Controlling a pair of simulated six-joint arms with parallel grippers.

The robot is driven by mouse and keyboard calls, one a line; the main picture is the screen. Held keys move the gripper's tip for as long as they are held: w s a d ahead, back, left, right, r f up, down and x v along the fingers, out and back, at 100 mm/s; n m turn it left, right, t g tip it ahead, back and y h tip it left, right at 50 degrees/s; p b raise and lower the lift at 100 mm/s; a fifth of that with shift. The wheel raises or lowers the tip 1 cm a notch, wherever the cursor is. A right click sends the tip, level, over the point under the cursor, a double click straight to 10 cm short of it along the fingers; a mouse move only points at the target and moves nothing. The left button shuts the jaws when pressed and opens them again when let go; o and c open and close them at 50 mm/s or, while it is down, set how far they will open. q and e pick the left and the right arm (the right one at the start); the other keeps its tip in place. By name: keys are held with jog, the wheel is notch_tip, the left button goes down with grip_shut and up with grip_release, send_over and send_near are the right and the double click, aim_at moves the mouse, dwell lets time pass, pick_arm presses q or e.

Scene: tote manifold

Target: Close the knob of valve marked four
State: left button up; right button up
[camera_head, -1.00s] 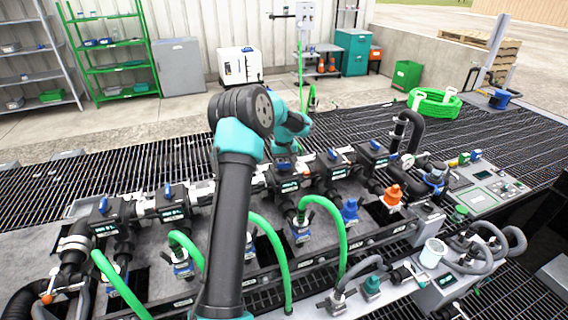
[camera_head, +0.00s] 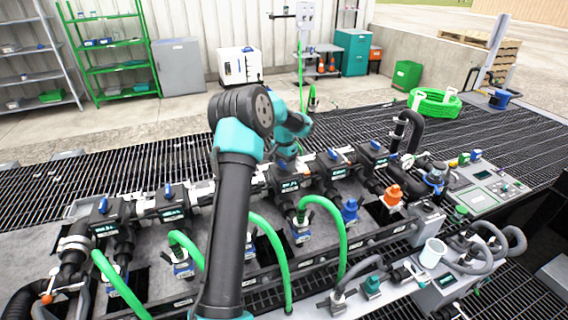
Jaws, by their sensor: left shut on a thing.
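A row of dark valves with blue knobs runs along the manifold. Blue knobs show at the far left (camera_head: 103,205), on the second valve (camera_head: 167,191), and on two valves at the right (camera_head: 333,154) and (camera_head: 375,146). My left arm reaches over the manifold, and my left gripper (camera_head: 286,163) points down at the top of the valve (camera_head: 287,186) in the middle of the row. It is shut on that valve's knob, which the gripper hides. The number on the valve's label is too small to read. My arm also hides part of the row left of it. My right gripper is not in view.
Green hoses (camera_head: 341,235) arch up in front of the valves. An orange cap (camera_head: 393,195) and a blue cap (camera_head: 350,211) stand at the front right. A black elbow pipe (camera_head: 413,130) and a control panel (camera_head: 487,187) are at the right. Open grating lies behind the manifold.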

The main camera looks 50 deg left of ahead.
aim_at(284, 163)
pick_arm(q)
jog(key=m, duration=0.5)
dwell(0.6)
jog(key=o, duration=0.9)
notch_tip(284, 163, up, 18)
jog(key=shift+f, duration=0.25)
jog(key=shift+f, duration=0.1)
